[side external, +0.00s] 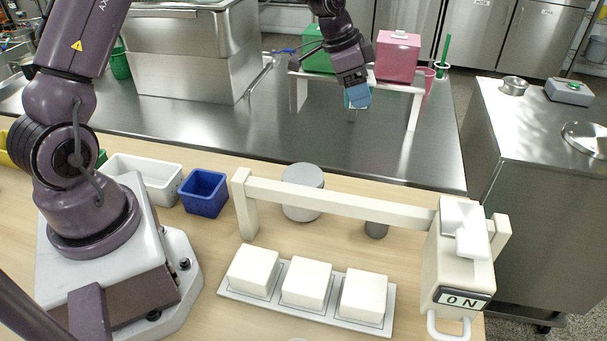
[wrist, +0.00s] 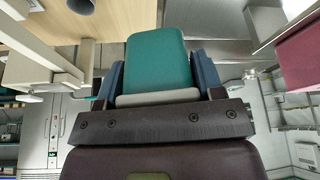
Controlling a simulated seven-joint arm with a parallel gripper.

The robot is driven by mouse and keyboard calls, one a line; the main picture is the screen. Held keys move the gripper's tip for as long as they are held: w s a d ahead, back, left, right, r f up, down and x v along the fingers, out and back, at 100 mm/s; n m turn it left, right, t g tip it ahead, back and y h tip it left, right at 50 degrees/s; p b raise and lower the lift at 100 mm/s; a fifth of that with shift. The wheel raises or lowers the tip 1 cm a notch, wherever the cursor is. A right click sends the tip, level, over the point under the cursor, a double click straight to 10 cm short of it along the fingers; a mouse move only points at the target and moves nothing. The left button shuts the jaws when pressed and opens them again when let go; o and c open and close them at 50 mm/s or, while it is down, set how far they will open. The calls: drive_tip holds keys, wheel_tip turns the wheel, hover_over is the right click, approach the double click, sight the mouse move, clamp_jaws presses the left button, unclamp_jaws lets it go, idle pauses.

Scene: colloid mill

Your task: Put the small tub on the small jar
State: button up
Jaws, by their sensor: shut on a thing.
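My gripper (side external: 357,97) has blue fingers and is high over the steel counter, in front of the raised shelf. It is shut on a teal block-like thing with a pale rim, which fills the middle of the wrist view (wrist: 158,62) and appears to be the small tub; the fingers hide its sides. A small dark grey cylinder (side external: 376,229), which may be the small jar, stands on the wooden table behind the cream beam, partly hidden by it. My gripper is well above and behind it, apart from it. A grey cylinder also shows at the top edge of the wrist view (wrist: 81,5).
A wider light grey cylinder (side external: 303,180) stands behind the cream beam (side external: 330,198). The ON machine (side external: 455,270) is at the beam's right end. Three white blocks (side external: 307,283) sit in front. A blue bin (side external: 204,192) is left. A pink box (side external: 398,56) stands on the shelf.

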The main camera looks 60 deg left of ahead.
drive_tip(key=s, duration=0.9)
drive_tip(key=m+h, duration=0.1)
drive_tip(key=m, duration=0.2)
hover_over(311, 177)
drive_tip(key=s+a, duration=0.1)
drive_tip(key=shift+g, duration=0.4)
wheel_tip(311, 177, down, 6)
drive_tip(key=shift+s+f, duration=0.1)
drive_tip(key=shift+f, duration=2.25)
drive_tip(key=shift+f, duration=0.1)
drive_tip(key=o, duration=1)
